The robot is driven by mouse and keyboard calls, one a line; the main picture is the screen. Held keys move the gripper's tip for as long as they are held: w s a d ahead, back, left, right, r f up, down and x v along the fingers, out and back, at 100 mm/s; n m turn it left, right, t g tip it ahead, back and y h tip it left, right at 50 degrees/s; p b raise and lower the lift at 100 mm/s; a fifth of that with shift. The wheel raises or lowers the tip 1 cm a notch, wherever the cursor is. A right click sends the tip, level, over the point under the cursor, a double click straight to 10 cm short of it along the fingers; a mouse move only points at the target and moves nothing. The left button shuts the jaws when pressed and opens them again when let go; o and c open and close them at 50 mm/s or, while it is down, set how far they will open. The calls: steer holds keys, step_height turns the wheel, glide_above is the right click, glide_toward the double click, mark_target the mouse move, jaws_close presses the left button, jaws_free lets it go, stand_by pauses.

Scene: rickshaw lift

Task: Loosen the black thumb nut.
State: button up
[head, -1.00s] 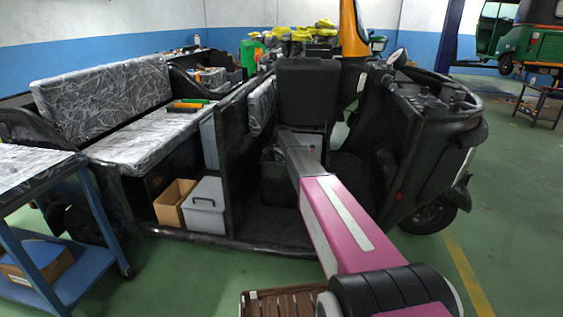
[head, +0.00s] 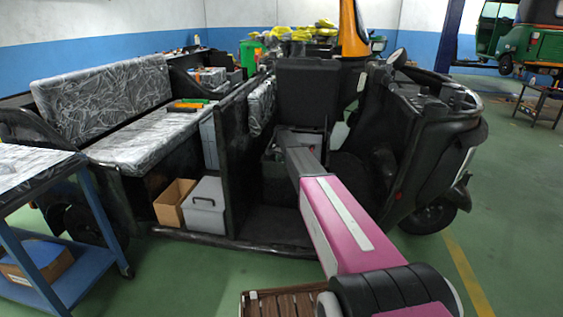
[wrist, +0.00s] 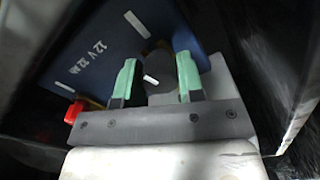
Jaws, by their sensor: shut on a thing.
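The black thumb nut (wrist: 160,70) shows in the wrist view as a dark round knob with a short white mark on it. My gripper (wrist: 155,82) has its two pale green fingers on either side of the nut and is shut on it. Behind it lies a dark blue battery (wrist: 85,50) with white "12V" lettering and white marks. A red cap (wrist: 73,111) sits at the battery's lower left edge. In the head view my arm reaches into the dark vehicle, and the gripper and nut are hidden there.
Dark walls stand close on both sides in the wrist view. In the head view the vehicle (head: 408,140) has a rear bench (head: 150,138), with a cardboard box (head: 174,203) and grey bin (head: 205,204) below. A blue trolley (head: 95,205) stands left.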

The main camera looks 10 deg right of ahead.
steer(key=n, duration=1.2)
steer(key=shift+n, duration=0.3)
steer(key=n, duration=1.1)
steer(key=shift+n, duration=0.4)
steer(key=o, duration=0.9)
steer(key=shift+r, duration=0.1)
